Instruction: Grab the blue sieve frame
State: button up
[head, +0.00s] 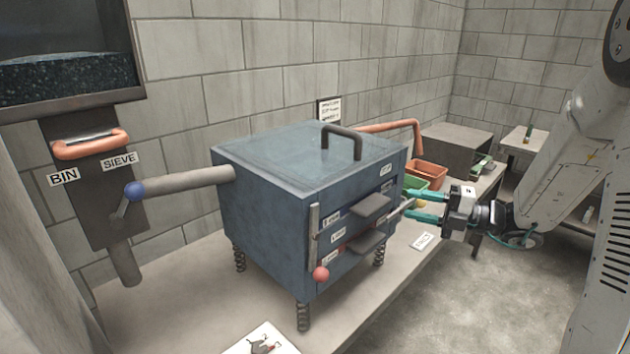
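A dark blue-grey sieve box (262,210) with a glassy lid stands on springs on the bench. Its front has labelled slots with two grey tabs, an upper one (371,206) and a lower one (366,241). A narrow blue strip (386,187), which looks like the edge of the blue sieve frame, shows in the upper slot; the rest is hidden inside. My gripper (411,205) comes from the right, just off the box's right front edge. Its two teal fingers are apart with a gap between them. I cannot tell whether they touch anything.
A latch bar with a red knob (320,273) stands at the box's front corner. Green (425,170) and orange (428,175) bins sit behind my gripper. A pipe with a blue knob (134,190) joins the box's left side. Floor at the right is open.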

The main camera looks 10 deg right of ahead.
aim_at(392, 201)
jog(key=x, duration=0.6)
jog(key=shift+a, duration=0.45)
jog(key=shift+r, duration=0.1)
grip_shut()
